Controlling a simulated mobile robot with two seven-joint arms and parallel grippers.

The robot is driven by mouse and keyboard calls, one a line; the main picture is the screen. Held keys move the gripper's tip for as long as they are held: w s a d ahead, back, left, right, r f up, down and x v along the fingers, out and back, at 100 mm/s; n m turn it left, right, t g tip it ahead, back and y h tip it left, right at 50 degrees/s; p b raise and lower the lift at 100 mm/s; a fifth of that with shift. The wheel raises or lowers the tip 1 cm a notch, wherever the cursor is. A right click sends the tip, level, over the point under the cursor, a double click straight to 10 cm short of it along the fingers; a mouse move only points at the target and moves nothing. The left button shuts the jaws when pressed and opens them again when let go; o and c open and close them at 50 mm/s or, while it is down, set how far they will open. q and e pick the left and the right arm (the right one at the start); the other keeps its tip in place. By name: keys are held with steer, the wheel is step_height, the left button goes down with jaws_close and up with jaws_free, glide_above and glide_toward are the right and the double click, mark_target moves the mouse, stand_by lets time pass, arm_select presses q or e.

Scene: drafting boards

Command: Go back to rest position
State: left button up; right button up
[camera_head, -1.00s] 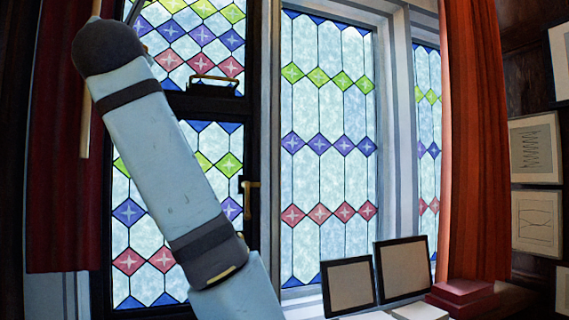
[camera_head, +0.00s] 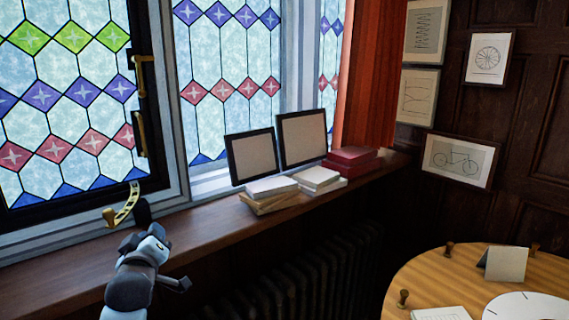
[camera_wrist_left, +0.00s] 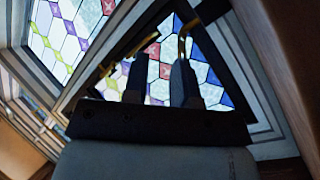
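My left gripper (camera_head: 140,215) is in the lower left of the head view, above the wooden sill and in front of the stained glass window (camera_head: 70,120). In the left wrist view its two dark fingers (camera_wrist_left: 161,65) stand apart with coloured glass showing between them, so it is open and empty. A curved brass handle (camera_head: 125,205) at the bottom of the dark window frame is close beside the fingertips. Brass also shows behind one finger in the left wrist view (camera_wrist_left: 182,42). I cannot tell whether they touch. My right gripper is not in view.
The wooden sill (camera_head: 60,265) carries books (camera_head: 268,190), two dark picture frames (camera_head: 250,157) and red boxes (camera_head: 352,160). Below is a dark radiator (camera_head: 310,285). A round wooden table (camera_head: 420,275) stands at the lower right. Brass fittings (camera_head: 140,130) line the window frame's edge.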

arm_select(q)
steer(key=s+d+f+m+g+h, duration=0.25)
steer(key=s+f+m, duration=0.2)
steer(key=f, duration=0.85)
steer(key=s+d+f+m+g+h, duration=0.2)
steer(key=s+d+f+m, duration=0.1)
steer(key=s+f, duration=0.9)
steer(key=s+d+f+m+g+h, duration=0.2)
steer(key=s+d+f+m, duration=0.2)
steer(key=s+f, duration=0.9)
steer(key=s, duration=0.4)
steer(key=shift+m, duration=0.35)
steer(key=shift+f+g, duration=0.1)
steer(key=shift+g, duration=0.15)
